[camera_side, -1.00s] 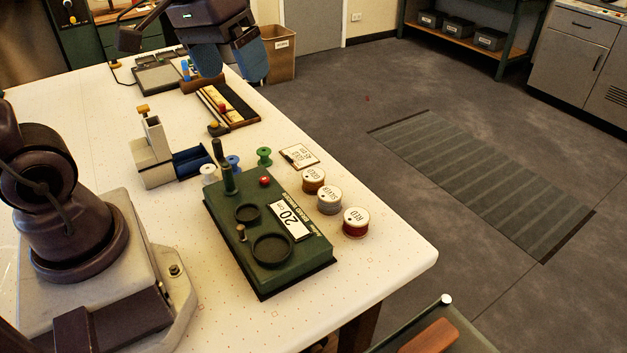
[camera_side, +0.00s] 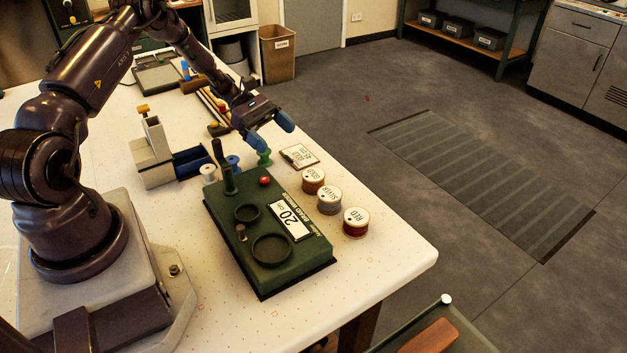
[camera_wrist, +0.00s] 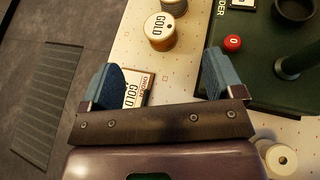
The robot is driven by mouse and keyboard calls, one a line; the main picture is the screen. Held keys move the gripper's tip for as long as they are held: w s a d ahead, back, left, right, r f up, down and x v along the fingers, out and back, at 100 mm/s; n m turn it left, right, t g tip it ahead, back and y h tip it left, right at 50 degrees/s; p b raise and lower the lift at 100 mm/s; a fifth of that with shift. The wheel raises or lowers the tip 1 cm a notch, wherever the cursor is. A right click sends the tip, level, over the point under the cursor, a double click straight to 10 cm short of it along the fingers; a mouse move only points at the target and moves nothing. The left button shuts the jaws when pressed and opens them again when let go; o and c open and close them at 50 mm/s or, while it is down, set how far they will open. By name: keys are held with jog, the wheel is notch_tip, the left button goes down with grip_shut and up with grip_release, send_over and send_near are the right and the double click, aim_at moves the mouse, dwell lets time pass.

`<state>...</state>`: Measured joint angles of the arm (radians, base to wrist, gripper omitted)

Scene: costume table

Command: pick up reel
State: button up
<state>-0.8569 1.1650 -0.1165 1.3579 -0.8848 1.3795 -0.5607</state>
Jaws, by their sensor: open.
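In the side view, three large reels stand in a row along the table's right edge: the gold reel (camera_side: 313,182), the silver reel (camera_side: 329,201) and the red reel (camera_side: 355,223). My gripper (camera_side: 269,131) is open and empty, above the table behind them. In the wrist view, my gripper (camera_wrist: 160,72) has its blue fingers wide apart, with the gold reel (camera_wrist: 160,32) beyond them. An order card (camera_side: 299,156) marked GOLD lies flat on the table; it shows partly between the fingers in the wrist view (camera_wrist: 135,92).
A green measuring device (camera_side: 285,278) with an upright post and a red button (camera_side: 265,181) stands left of the reels. Small white (camera_side: 209,174), blue (camera_side: 233,162) and green (camera_side: 265,158) spools stand behind it. The table edge lies close to the right of the reels.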

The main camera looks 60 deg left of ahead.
aim_at(313, 174)
jog(key=shift+s+a+f+n+t+h, duration=0.15)
jog(key=shift+a+f+n+t, duration=0.1)
jog(key=shift+f, duration=0.25)
jog(key=shift+w+a+f+n+t+h, duration=0.15)
jog(key=shift+f+n, duration=0.1)
jog(key=shift+f, duration=0.25)
jog(key=x, duration=1.2)
jog(key=shift+d+f, duration=0.25)
jog(key=shift+d, duration=0.1)
jog(key=shift+c, duration=0.5)
jog(key=c, duration=0.9)
